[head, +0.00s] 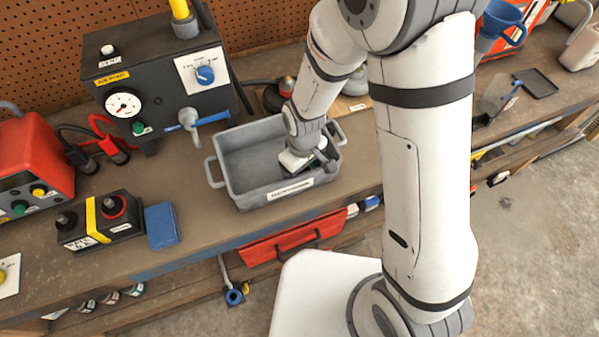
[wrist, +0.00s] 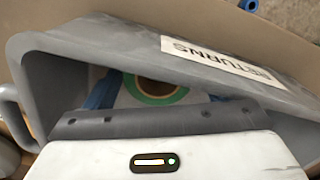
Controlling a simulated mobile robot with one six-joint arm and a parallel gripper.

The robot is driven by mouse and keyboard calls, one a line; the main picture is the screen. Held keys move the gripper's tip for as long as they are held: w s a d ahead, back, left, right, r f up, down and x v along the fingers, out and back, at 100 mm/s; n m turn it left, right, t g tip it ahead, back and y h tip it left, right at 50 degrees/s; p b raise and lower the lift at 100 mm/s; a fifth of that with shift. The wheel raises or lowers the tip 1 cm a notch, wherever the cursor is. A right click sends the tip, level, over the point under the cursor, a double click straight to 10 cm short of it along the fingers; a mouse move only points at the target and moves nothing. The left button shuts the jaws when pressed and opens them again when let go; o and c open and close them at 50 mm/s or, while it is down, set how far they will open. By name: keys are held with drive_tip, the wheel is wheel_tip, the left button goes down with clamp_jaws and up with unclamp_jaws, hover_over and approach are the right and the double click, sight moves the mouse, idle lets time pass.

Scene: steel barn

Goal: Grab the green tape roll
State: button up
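The green tape roll (wrist: 150,98) lies in the grey bin (wrist: 75,62) in the wrist view. Its green ring shows around a brown inner core, and its near part is hidden by my gripper's body. My gripper (wrist: 163,95) reaches into the bin, with one blue fingertip left of the roll and another blue piece to its right. The fingers look apart, with the roll between or just beyond them; I cannot tell whether they touch it. In the head view my gripper (head: 305,163) is inside the bin (head: 235,188) at its right side, and the roll cannot be made out.
The bin has raised walls, side handles and a RETURNS label (wrist: 220,62). It stands on a workbench (head: 190,250). A black box with a gauge (head: 155,80) stands behind left, a blue sponge-like block (head: 161,225) at left. A red toolbox (head: 290,240) is below the bench edge.

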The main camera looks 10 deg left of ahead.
drive_tip(key=c, duration=0.9)
